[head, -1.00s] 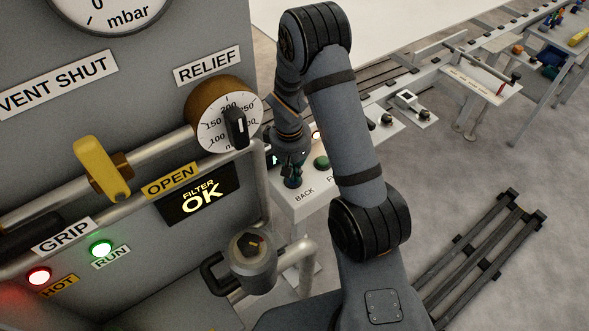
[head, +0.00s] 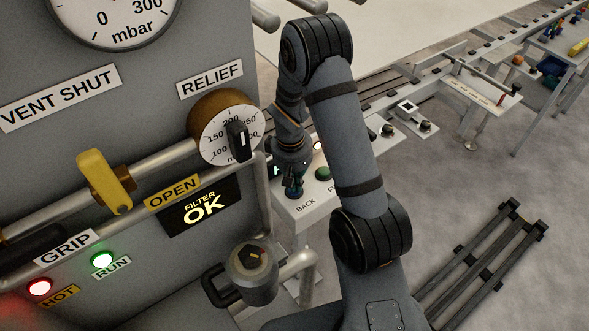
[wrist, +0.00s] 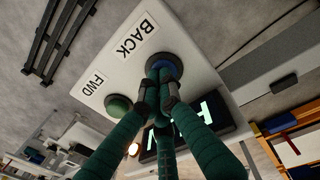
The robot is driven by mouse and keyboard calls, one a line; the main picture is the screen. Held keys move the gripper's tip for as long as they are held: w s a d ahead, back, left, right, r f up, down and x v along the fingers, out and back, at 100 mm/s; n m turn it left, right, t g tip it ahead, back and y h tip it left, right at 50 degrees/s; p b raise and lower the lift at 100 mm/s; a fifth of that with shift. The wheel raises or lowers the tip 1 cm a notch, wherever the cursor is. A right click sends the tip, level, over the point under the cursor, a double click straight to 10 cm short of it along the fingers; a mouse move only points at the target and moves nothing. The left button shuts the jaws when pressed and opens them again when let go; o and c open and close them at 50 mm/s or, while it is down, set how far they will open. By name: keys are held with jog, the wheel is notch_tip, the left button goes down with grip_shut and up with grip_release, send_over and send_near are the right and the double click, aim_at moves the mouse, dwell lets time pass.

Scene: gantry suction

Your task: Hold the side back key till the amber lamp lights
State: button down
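The BACK key (wrist: 166,64) is a round blue button on a pale control box (wrist: 190,45), beside its BACK label. My gripper (wrist: 160,80) has teal fingers, drawn together at the tips and holding nothing. The tips lie over the near side of the blue key and seem to touch it; how far it is pressed I cannot tell. In the head view my gripper (head: 293,188) points down at the box, hiding the key. A small lamp (wrist: 133,149) on the box glows a pale warm colour; it also shows in the head view (head: 318,146).
A green FWD button (wrist: 118,106) sits close beside the BACK key. A dark display (wrist: 200,118) with pale cyan marks is behind my fingers. In the head view, a grey cabinet with a RELIEF dial (head: 228,135) and pipes stands close left of my arm.

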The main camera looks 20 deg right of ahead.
notch_tip(320, 180, up, 14)
jog(key=a+p, duration=0.1)
jog(key=p, duration=0.1)
jog(key=shift+s+f, duration=0.15)
jog(key=shift+s, duration=0.15)
dwell(0.3)
